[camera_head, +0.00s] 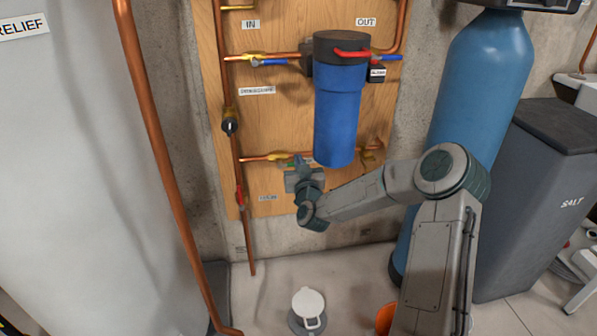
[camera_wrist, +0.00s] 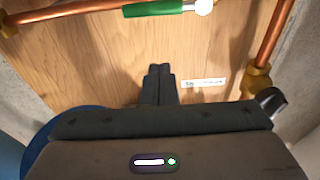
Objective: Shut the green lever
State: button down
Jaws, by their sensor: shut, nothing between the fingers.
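The green lever (camera_wrist: 155,9) lies across the top of the wrist view, roughly in line with a copper pipe (camera_wrist: 70,9). A round silver part (camera_wrist: 204,7) sits at its right end. In the head view only a small green bit (camera_head: 291,163) shows just above my gripper (camera_head: 297,176), on the lower copper branch. My gripper also shows in the wrist view (camera_wrist: 160,70), with its fingers together and empty. The fingers point at the wooden panel, apart from the lever in that picture. The valve body is mostly hidden or out of frame.
A blue filter housing (camera_head: 338,115) hangs right of my gripper. Blue levers (camera_head: 270,62) sit above, and a red lever (camera_head: 240,196) is at lower left. A vertical copper pipe (camera_wrist: 272,40) runs at right in the wrist view. A large blue tank (camera_head: 480,80) stands at right.

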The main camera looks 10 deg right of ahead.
aim_at(293, 164)
jog(key=w+f+b, duration=0.1)
jog(key=w, duration=0.1)
jog(key=w+f+b, duration=0.1)
jog(key=w+f, duration=0.1)
jog(key=shift+w+f+b, duration=0.1)
jog(key=shift+w+b, duration=0.2)
